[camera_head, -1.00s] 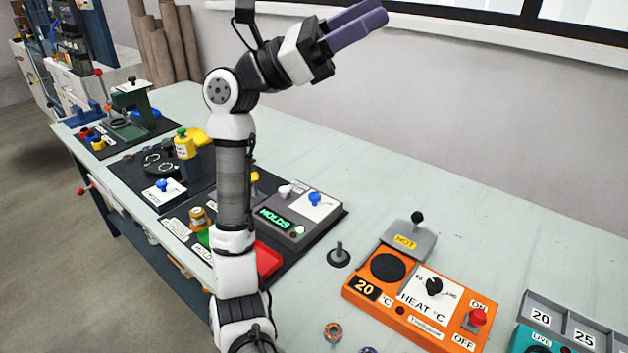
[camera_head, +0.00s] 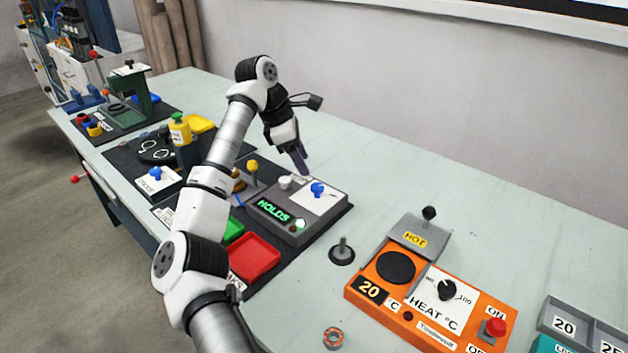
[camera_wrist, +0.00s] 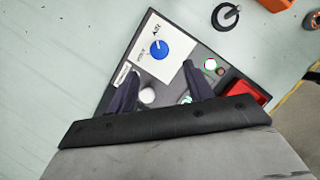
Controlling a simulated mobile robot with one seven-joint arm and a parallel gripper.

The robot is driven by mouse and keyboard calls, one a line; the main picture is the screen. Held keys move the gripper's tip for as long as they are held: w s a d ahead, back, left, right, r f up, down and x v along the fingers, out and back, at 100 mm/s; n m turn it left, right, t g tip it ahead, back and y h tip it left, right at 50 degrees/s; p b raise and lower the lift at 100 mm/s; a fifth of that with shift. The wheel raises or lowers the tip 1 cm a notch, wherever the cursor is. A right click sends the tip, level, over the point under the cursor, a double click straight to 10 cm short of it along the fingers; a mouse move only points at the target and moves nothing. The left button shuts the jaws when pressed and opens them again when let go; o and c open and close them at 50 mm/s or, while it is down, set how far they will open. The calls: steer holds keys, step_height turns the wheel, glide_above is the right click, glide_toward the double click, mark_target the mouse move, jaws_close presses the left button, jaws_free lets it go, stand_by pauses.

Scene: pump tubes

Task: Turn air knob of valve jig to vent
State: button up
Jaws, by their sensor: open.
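The valve jig (camera_head: 290,232) is a dark grey box on a black mat, with a lit green HOLDS display. Its blue air knob (camera_head: 317,189) sits on a white label plate at the right rear of its top. In the wrist view the blue knob (camera_wrist: 158,48) lies ahead of the fingertips, with AIR lettering beside it. My gripper (camera_head: 304,170) points down just behind the jig, with its fingers apart from the knob. In the wrist view my gripper (camera_wrist: 160,80) is open and empty, its two dark fingers spread over the jig.
A white knob (camera_head: 285,182) stands left of the blue one. Red tray (camera_head: 253,258) and green tray (camera_head: 232,230) lie in front. A grey peg (camera_head: 342,252) and an orange heater (camera_head: 420,300) stand to the right. The bench behind the jig is clear.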

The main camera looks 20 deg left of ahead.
mark_target(317, 186)
steer(key=x, duration=0.7)
steer(key=shift+w+d+f+p, duration=0.1)
steer(key=shift+d+f+p, duration=0.1)
steer(key=shift+f+p, duration=0.15)
steer(key=shift+c, duration=0.2)
steer(key=c, duration=0.9)
